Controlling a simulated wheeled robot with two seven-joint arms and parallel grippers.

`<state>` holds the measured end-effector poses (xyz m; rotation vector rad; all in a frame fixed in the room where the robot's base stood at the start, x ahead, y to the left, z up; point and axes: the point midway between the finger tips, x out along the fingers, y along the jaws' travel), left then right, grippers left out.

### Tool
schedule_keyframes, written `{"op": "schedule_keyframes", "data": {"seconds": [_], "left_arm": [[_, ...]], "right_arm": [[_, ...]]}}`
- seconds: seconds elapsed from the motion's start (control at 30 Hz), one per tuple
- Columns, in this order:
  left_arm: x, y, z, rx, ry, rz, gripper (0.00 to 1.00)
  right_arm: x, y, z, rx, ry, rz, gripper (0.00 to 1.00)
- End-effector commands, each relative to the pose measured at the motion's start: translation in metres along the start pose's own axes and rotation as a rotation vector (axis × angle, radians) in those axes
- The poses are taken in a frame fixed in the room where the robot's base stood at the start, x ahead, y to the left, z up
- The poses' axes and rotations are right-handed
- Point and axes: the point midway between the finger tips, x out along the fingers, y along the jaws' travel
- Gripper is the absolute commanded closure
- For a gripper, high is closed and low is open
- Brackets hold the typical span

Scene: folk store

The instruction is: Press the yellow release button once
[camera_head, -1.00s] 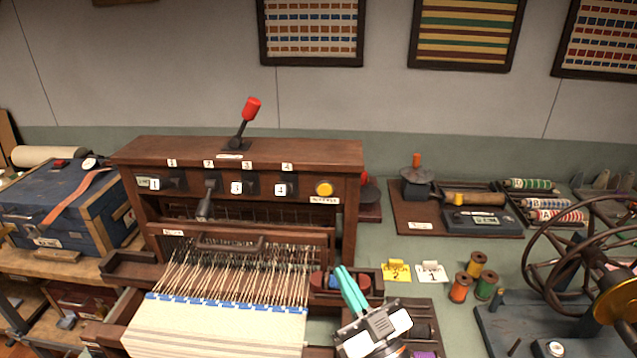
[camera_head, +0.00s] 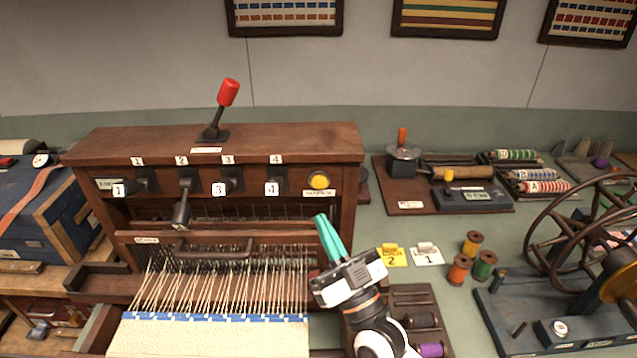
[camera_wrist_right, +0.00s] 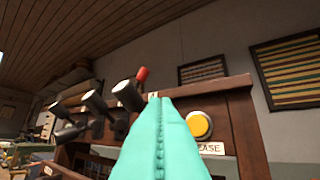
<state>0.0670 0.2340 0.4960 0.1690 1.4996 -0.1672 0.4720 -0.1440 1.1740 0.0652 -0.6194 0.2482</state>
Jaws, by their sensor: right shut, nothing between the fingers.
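The yellow release button (camera_head: 319,180) is round and sits at the right end of the front panel of the wooden loom (camera_head: 240,150). A small label is below it. In the right wrist view the button (camera_wrist_right: 199,125) shows just right of my fingertips, with a label ending in "EASE" under it. My right gripper (camera_head: 321,217) has teal fingers, shut and empty, pointing up just below the button in the head view. The fingers (camera_wrist_right: 161,102) fill the lower middle of the wrist view. I cannot tell the exact gap between fingertips and button. My left gripper is not in view.
Several numbered levers (camera_head: 187,183) stand out from the panel left of the button. A red-handled lever (camera_head: 228,92) stands on top of the loom. Spools (camera_head: 472,243) and a spoked wheel (camera_head: 590,230) are on the bench to the right.

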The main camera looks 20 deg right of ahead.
Motion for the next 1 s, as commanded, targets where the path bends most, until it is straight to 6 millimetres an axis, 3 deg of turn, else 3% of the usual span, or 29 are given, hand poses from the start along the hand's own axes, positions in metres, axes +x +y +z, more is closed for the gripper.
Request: {"op": "schedule_keyframes", "data": {"seconds": [0.23, 0.6, 1.0], "left_arm": [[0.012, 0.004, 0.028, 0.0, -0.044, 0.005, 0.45], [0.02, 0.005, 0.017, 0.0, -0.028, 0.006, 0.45], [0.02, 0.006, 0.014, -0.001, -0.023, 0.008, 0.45]], "right_arm": [[0.024, -0.018, -0.019, -0.002, -0.002, 0.0, 1.0], [0.051, -0.037, -0.037, 0.0, 0.0, 0.0, 1.0], [0.053, -0.039, -0.038, 0.001, 0.0, -0.001, 1.0]]}}
